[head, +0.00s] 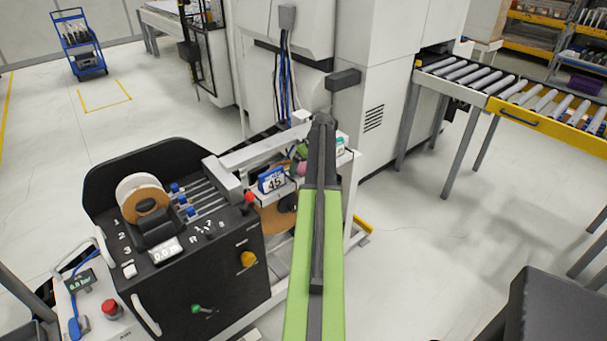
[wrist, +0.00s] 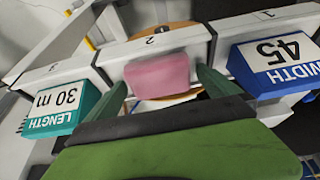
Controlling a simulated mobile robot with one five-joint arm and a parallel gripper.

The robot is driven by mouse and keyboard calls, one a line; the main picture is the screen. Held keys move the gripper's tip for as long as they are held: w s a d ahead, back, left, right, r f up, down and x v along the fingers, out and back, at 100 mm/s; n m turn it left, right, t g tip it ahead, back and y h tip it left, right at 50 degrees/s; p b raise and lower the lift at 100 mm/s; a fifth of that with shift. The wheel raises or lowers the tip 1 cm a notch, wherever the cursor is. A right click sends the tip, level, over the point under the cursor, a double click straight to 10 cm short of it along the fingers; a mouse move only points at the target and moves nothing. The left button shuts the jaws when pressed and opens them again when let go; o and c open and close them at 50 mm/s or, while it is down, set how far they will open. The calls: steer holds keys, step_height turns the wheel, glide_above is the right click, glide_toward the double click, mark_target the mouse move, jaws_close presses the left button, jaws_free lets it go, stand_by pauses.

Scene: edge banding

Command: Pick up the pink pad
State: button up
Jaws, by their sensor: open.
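The pink pad (wrist: 158,76) sits in the middle of the wrist view, on the section of a white rail marked 2. It also shows small in the head view (head: 301,169), partly covered. My gripper (wrist: 162,82) is open, with one dark green finger on the left of the pad and one on the right. The pad lies between the fingers. I cannot tell whether either finger touches it. The pad's near lower edge is close to the dark front of my gripper. In the head view my arm hides much of the area around the rail.
A blue and white WIDTH 45 block (wrist: 276,62) stands right of the pad, and a teal and white LENGTH 30 m block (wrist: 62,106) stands left. A black control machine (head: 215,270) is left of my arm. A roller conveyor (head: 500,90) is at right, with clear floor before it.

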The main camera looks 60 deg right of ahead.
steer(key=c, duration=1.4)
steer(key=shift+r+p, duration=0.6)
steer(key=shift+r, duration=0.05)
step_height(320, 180, up, 4)
steer(key=p, duration=0.4)
steer(key=s+d+r+p, duration=0.5)
steer(key=s, duration=0.5)
steer(key=shift+s+r+p, duration=0.25)
steer(key=shift+r+p, duration=0.15)
steer(key=shift+d, duration=0.1)
